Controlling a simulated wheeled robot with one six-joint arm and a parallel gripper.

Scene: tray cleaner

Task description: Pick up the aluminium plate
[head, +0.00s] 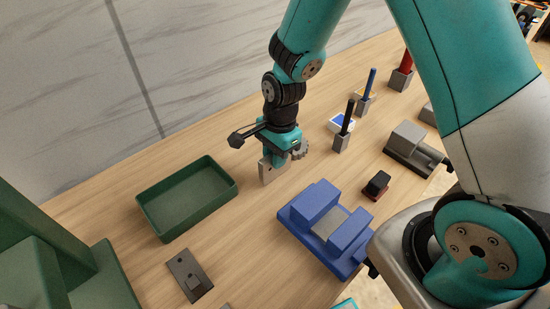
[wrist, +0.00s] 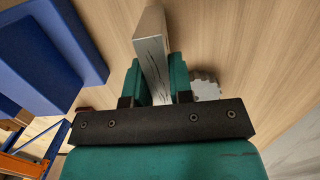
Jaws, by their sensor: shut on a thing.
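The aluminium plate (wrist: 151,55) is a grey metal piece with dark scratch marks. In the wrist view it stands on edge between the two teal fingers of my gripper (wrist: 157,80), which are shut on it. In the head view the plate (head: 268,172) hangs below my gripper (head: 277,157), upright, between the green tray and the blue vise. I cannot tell whether its lower edge touches the table. Its upper part is hidden by the fingers.
A green tray (head: 147,213) lies to the left and a blue vise (head: 322,228) to the right. A toothed metal disc (head: 299,150) is just behind my gripper. Several stands with upright tools, one with a black handle (head: 348,117), are at the back right.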

